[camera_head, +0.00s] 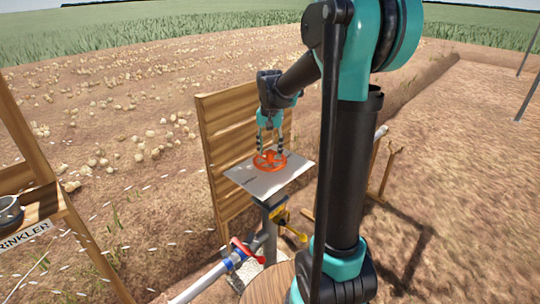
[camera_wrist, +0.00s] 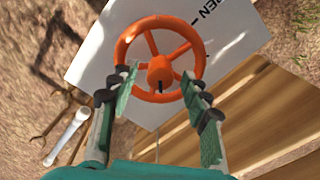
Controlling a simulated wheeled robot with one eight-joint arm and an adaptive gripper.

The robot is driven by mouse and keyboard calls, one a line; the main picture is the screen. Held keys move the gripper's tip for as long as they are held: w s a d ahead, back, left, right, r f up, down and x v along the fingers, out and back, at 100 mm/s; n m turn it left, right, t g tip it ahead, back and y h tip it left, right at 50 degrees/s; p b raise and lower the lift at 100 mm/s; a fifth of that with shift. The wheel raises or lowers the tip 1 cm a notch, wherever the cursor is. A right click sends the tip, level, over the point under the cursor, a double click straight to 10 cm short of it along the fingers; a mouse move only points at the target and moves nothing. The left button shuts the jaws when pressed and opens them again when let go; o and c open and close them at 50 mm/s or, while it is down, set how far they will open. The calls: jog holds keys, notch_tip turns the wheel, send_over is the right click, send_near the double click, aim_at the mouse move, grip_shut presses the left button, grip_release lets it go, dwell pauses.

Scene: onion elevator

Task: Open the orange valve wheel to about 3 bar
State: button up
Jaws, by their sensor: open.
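The orange valve wheel (camera_head: 269,161) lies flat over a white plate (camera_head: 250,179) on a post. In the wrist view the wheel (camera_wrist: 124,46) shows its spokes and a raised hub, and the plate (camera_wrist: 88,72) carries part of a word, "EN". My gripper (camera_head: 270,149) is just above the wheel, pointing down. In the wrist view its two fingers (camera_wrist: 162,84) are apart on either side of the hub, over the near part of the rim. I cannot tell whether they touch the wheel. No pressure gauge reading is legible.
A wooden slat panel (camera_head: 221,128) stands right behind the plate. Below are a pipe with a red-handled fitting (camera_head: 240,250) and a yellow fitting (camera_head: 279,215). A wooden stand with a "SPRINKLER" sign (camera_head: 24,235) is at the left. Open soil lies to the right.

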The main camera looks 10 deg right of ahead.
jog(key=shift+f, duration=1.15)
jog(key=shift+c, duration=0.4)
grip_shut()
jog(key=shift+n, duration=0.4)
jog(key=n, duration=0.3)
jog(key=shift+n, duration=2.6)
